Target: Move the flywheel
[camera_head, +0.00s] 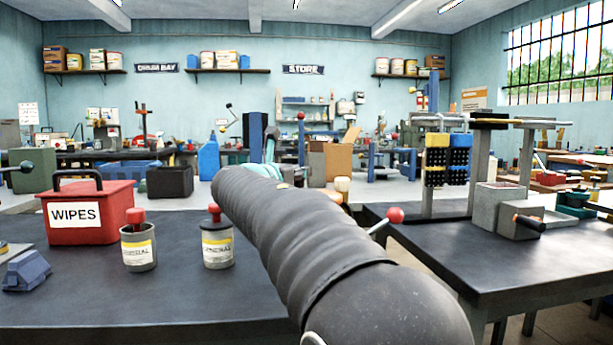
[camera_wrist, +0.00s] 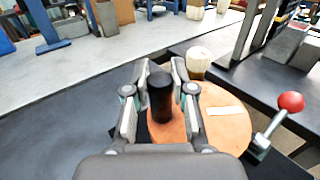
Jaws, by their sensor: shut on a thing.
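The flywheel (camera_wrist: 225,110) is an orange-brown disc with a pale rectangular mark, seen in the wrist view below and ahead of my gripper. A black upright handle (camera_wrist: 160,98) stands over its left part. My gripper (camera_wrist: 161,78) is shut on this handle, with one finger on each side. Whether the disc is raised or resting on something cannot be told.
A cream-topped knob (camera_wrist: 200,60) stands behind the disc. A red-ball lever (camera_wrist: 290,102) is close on its right. On the left bench stand a red wipes box (camera_head: 90,215) and two labelled cans (camera_head: 138,248), (camera_head: 217,245). A gap separates the right bench (camera_head: 480,260).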

